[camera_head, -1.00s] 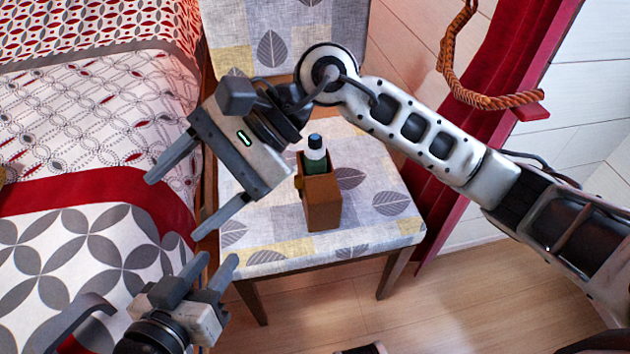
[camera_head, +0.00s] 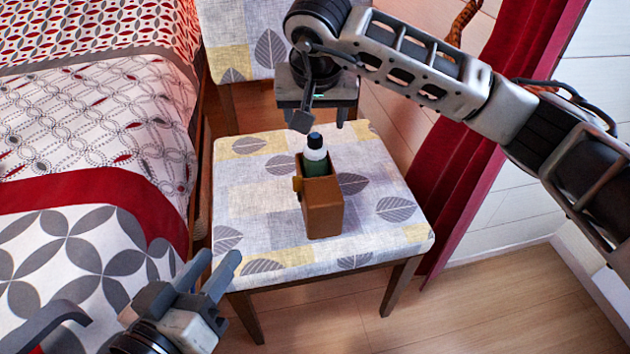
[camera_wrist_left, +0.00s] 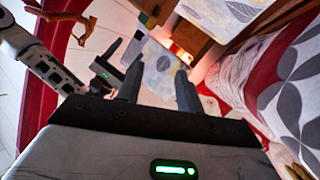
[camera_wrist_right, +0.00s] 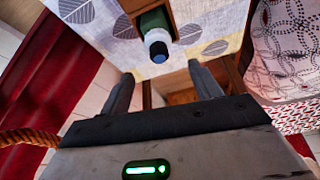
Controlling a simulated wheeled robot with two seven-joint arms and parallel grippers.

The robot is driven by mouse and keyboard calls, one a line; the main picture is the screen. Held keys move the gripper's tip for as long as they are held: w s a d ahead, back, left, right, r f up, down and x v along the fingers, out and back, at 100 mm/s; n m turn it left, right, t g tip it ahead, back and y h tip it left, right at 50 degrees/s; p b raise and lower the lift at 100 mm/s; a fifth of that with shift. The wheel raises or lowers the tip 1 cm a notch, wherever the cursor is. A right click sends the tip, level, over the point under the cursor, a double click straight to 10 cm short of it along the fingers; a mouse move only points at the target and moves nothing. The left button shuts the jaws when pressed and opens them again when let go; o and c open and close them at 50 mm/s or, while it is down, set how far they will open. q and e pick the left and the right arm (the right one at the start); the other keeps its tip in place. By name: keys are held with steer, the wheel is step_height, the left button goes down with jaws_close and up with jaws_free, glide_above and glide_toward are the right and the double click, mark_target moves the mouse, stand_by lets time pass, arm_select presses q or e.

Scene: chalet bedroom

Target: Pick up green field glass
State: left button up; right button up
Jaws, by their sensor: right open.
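The green field glass (camera_head: 316,157) stands upright in a brown open-topped case (camera_head: 323,207) on the chair seat. It has a green body, a white band and a dark blue top; its lower part is hidden in the case. It also shows in the right wrist view (camera_wrist_right: 156,38), just beyond my fingers. My right gripper (camera_head: 322,121) is open and empty, behind and above the field glass, apart from it. It also shows in the right wrist view (camera_wrist_right: 160,77). My left gripper (camera_head: 217,264) is open and empty, in front of the chair at lower left.
The patterned chair seat (camera_head: 250,195) is clear around the case. A bed (camera_head: 90,150) lies close on the left. A red curtain (camera_head: 465,180) and a white wall (camera_head: 510,210) stand on the right. Wooden floor (camera_head: 470,310) is open in front.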

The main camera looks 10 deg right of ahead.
mark_target(315, 138)
steer(key=shift+x, duration=0.85)
steer(key=b+x, duration=0.1)
steer(key=x, duration=0.1)
steer(key=s+b+x, duration=0.1)
steer(key=x, duration=0.1)
steer(key=shift+w+f, duration=0.1)
steer(key=shift+f, duration=0.25)
steer(key=shift+w+f, duration=0.2)
steer(key=shift+f, duration=0.2)
steer(key=c, duration=1.3)
arm_select(q)
steer(key=shift+d+r+n+t+h, duration=0.3)
steer(key=shift+r+n+h, duration=0.15)
steer(key=shift+n+h, duration=0.05)
arm_select(e)
steer(key=shift+w, duration=0.1)
jaws_close()
